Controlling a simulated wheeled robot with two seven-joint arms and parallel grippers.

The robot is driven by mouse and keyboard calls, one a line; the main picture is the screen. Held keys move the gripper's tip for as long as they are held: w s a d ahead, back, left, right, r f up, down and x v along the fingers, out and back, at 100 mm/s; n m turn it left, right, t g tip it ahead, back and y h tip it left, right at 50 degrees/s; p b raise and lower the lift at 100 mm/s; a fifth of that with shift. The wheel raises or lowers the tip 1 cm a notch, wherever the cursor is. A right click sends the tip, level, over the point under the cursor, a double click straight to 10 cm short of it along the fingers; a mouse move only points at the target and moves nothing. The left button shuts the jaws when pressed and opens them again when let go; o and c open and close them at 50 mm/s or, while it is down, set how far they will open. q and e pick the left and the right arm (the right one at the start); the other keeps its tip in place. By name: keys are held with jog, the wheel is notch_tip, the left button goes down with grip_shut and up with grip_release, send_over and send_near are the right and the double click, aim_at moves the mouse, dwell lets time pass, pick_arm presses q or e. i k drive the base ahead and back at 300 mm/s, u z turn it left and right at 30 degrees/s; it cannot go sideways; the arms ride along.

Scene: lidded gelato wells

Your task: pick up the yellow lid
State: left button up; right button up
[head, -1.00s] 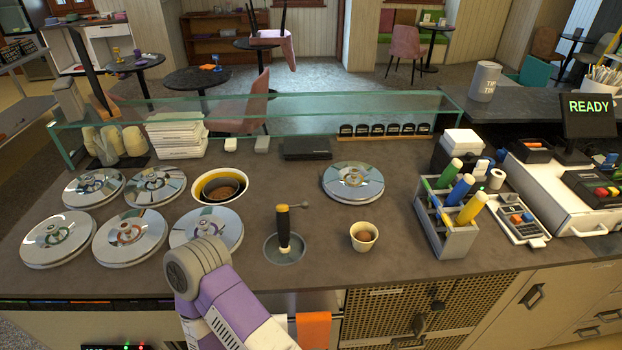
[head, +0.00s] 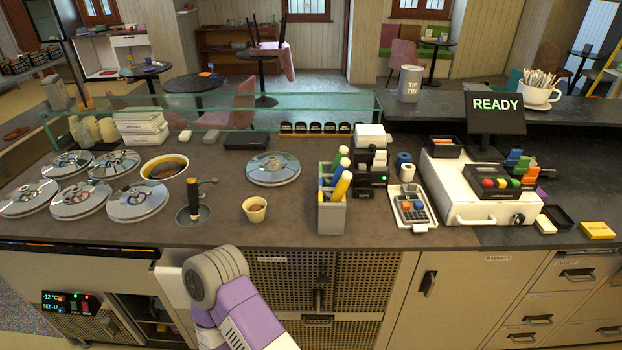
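Several round, shiny metal lids lie on the counter at the left, among them a front lid (head: 137,201) and a back lid (head: 66,164). Another metal lid (head: 273,168) lies apart on the bare counter, right of an open well (head: 164,168) with a yellow inner rim and brown contents. The colours of the small lid handles are too small to tell for sure, so I cannot tell which lid is the yellow one. A purple and white link of my arm shows at the bottom centre, below the counter edge. Neither gripper is in view.
A scoop stands in a round holder (head: 194,203) beside a small cup (head: 255,210). A grey bottle rack (head: 332,215) and a white cash drawer (head: 466,197) stand to the right. A glass guard (head: 290,101) runs along the back. Counter around the separate lid is clear.

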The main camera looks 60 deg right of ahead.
aim_at(275, 168)
jog(key=k, duration=0.3)
jog(key=z, duration=0.9)
